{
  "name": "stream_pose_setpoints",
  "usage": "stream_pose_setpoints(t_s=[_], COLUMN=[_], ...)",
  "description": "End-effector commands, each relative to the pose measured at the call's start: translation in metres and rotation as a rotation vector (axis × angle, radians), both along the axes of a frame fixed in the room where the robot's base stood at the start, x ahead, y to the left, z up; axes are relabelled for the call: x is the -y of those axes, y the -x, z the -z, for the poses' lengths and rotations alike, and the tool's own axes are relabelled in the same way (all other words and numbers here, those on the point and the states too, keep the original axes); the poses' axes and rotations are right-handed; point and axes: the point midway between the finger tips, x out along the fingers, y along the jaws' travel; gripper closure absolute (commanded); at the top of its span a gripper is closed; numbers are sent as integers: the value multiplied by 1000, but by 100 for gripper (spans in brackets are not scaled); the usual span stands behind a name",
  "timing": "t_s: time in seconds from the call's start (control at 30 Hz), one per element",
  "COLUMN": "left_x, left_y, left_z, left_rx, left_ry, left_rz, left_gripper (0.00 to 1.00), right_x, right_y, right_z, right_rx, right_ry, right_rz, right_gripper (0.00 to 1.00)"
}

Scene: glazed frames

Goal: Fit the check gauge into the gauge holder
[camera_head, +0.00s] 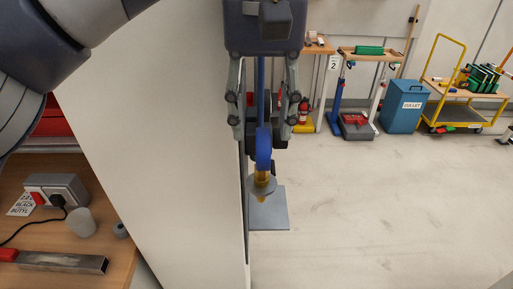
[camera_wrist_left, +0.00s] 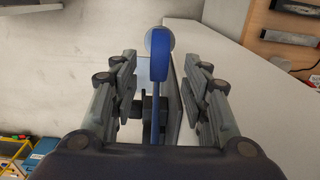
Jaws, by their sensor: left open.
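The check gauge (camera_head: 263,148), with a blue loop-like handle and a yellow-brown lower part, stands upright in the middle of the head view. Its yellow part passes through a small grey ring that looks like the gauge holder (camera_head: 271,190), beside the pale panel's edge. How deep it sits, I cannot tell. My left gripper (camera_head: 264,138) is open from above, one finger on each side of the blue handle, with gaps showing. In the left wrist view the blue handle (camera_wrist_left: 160,62) lies between the spread fingers, and the round grey piece (camera_wrist_left: 152,42) is beyond it. My right gripper is not in view.
A pale panel (camera_head: 160,130) stands directly left of the gauge. A grey plate (camera_head: 270,212) shows below it. A wooden bench (camera_head: 95,250) with a metal bar and grey box is at left. A blue bin (camera_head: 403,112) and yellow trolley (camera_head: 460,112) stand behind; floor at right is clear.

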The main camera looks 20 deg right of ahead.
Motion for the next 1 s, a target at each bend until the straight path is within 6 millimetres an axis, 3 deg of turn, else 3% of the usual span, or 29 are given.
stream_pose_setpoints(t_s=[0.2,0.37,0.7,0.97,1.0], left_x=[0,-1,-2,-2,-2], left_y=[0,3,9,9,9], left_z=[23,34,73,77,77], left_rx=[-1,-3,-4,-3,-3], left_ry=[3,2,4,5,5], left_rz=[-2,0,-1,-2,-2], left_gripper=[57,57,57,57,64], right_x=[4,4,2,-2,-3], right_y=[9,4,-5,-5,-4], right_z=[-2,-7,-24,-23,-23], right_rx=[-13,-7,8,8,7], right_ry=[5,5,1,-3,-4], right_rz=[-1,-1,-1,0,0], right_gripper=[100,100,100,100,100])
